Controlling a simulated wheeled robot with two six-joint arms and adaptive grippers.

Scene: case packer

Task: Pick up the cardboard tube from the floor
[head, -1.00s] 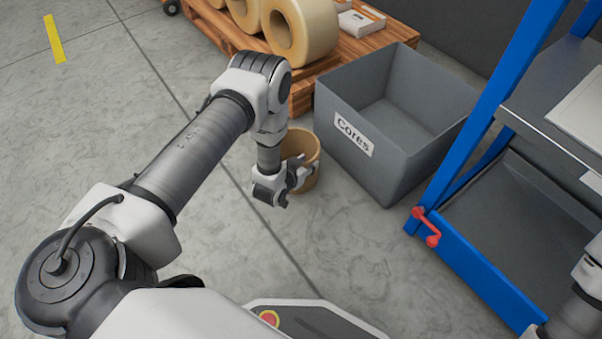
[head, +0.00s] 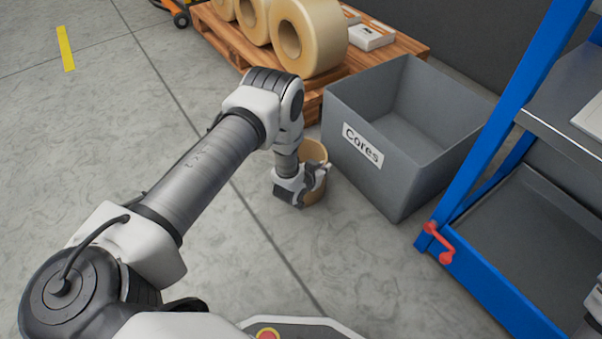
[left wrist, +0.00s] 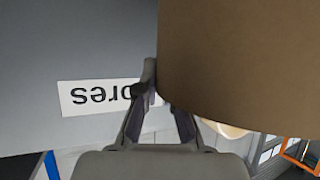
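The cardboard tube (head: 314,152) is a short, wide, brown open ring that stands on the floor beside the grey bin labelled "Cores" (head: 362,146). My left gripper (head: 318,178) is at the tube's near rim and hides part of it. In the left wrist view the tube (left wrist: 240,60) fills the upper right. There the left gripper's fingers (left wrist: 160,100) are close together across the tube's wall, one outside and one passing behind the rim. They look shut on the wall; one fingertip is hidden. My right gripper is not clearly in view.
A wooden pallet (head: 312,98) with large tape rolls (head: 305,35) and white boxes (head: 371,38) stands behind. The floor at left is clear.

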